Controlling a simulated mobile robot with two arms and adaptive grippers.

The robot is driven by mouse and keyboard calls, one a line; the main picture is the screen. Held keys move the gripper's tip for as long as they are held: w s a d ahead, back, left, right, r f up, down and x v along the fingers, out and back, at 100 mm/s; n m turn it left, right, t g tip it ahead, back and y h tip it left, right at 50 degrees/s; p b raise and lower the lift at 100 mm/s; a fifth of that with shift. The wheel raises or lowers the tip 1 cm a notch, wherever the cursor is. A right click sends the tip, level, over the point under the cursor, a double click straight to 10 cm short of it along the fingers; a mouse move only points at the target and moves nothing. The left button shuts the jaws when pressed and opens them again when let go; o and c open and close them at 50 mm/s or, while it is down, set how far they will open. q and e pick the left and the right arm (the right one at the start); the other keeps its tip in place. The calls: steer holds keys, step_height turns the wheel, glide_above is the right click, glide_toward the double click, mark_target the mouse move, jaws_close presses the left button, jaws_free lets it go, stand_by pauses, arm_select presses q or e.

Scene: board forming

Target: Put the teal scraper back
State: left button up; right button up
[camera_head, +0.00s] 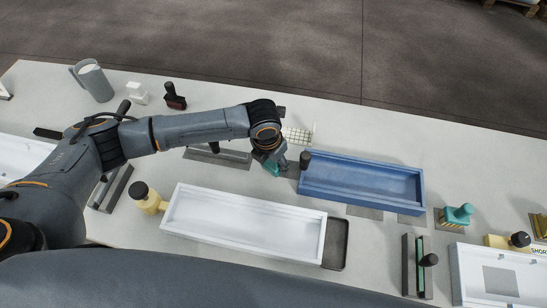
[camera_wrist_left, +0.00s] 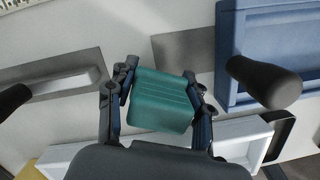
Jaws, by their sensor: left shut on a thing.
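My left gripper (camera_head: 275,165) is shut on the teal scraper (camera_head: 271,168), above the table between the white tray and the blue tray. In the left wrist view the teal scraper (camera_wrist_left: 162,98) shows as a ribbed block between the two fingers of the left gripper (camera_wrist_left: 158,92). In the head view the gripper hides most of it. A bare grey patch (camera_wrist_left: 188,48) lies on the table just beyond the scraper. My right gripper is not in view.
A blue tray (camera_head: 362,200) with a dark handle (camera_head: 305,159) at its left end stands close right of the gripper. A white tray (camera_head: 245,236) lies in front. A metal float (camera_head: 222,155) lies left, a wire rack (camera_head: 298,135) behind, and another teal tool (camera_head: 458,214) far right.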

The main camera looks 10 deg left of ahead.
arm_select(q)
steer(key=shift+f, duration=0.35)
steer(key=shift+f, duration=0.25)
stand_by(0.3)
steer(key=o, duration=1.6)
steer(key=shift+o, duration=0.2)
steer(key=r, duration=0.4)
steer(key=s+r, duration=0.1)
steer(key=r, duration=0.3)
steer(key=a+r, duration=0.1)
steer(key=r, duration=0.2)
steer(key=shift+s+r, duration=0.35)
steer(key=shift+r, duration=0.05)
